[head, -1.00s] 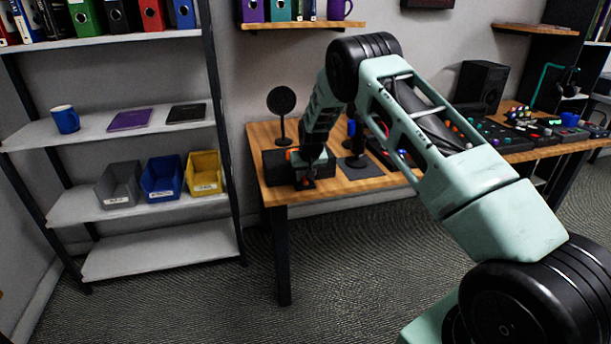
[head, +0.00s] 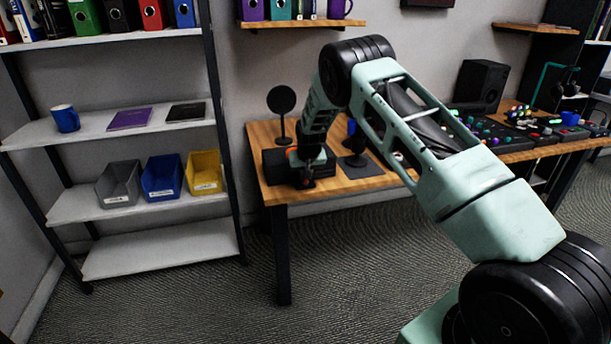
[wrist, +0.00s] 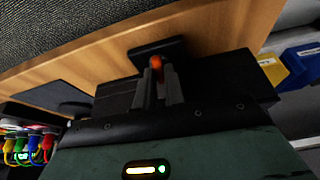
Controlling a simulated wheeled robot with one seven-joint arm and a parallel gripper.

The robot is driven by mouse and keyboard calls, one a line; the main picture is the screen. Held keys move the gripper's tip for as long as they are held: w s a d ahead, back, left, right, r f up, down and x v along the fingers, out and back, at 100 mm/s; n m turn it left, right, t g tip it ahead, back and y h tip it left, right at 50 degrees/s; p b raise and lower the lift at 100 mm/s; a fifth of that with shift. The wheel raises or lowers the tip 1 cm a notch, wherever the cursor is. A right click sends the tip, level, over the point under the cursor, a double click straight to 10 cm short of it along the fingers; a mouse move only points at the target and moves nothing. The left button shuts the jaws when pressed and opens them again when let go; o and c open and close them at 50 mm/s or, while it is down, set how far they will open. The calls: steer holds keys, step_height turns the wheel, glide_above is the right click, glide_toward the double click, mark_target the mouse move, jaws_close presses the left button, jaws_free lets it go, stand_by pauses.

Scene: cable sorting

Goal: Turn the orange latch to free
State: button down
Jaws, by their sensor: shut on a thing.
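The orange latch (wrist: 157,62) shows in the wrist view between the two fingers of my gripper (wrist: 160,78). The fingers are closed around it, and only its rounded orange end shows. In the head view my gripper (head: 305,178) is at the front left of the desk, in front of a black box (head: 272,166). The box also shows in the wrist view (wrist: 225,85), behind the fingers. My wrist hides most of the latch and its mount in the head view, so I cannot tell its exact angle.
The wooden desk (head: 375,183) holds a round black disc on a stand (head: 281,101) and a black stand with a blue top (head: 355,160). Left of the desk, a shelf unit (head: 110,205) carries grey, blue and yellow bins (head: 204,173). The floor in front is clear.

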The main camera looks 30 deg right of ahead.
steer(key=m, duration=0.2)
steer(key=m+g+h+b, duration=0.1)
steer(key=m, duration=0.1)
steer(key=m+h, duration=0.1)
steer(key=m, duration=0.1)
steer(key=shift+w+a+f+m+g+b, duration=0.1)
steer(key=shift+w+a+m+g+b, duration=0.1)
steer(key=shift+a+m+g+b, duration=0.15)
steer(key=m+g+b, duration=0.1)
steer(key=m, duration=0.1)
steer(key=m+g+b, duration=0.1)
steer(key=m, duration=0.2)
steer(key=shift+w+m+h+b, duration=0.15)
steer(key=shift+m+h+b, duration=0.15)
steer(key=shift+m+h, duration=0.1)
steer(key=c, duration=1.5)
jaws_free()
steer(key=shift+d, duration=0.1)
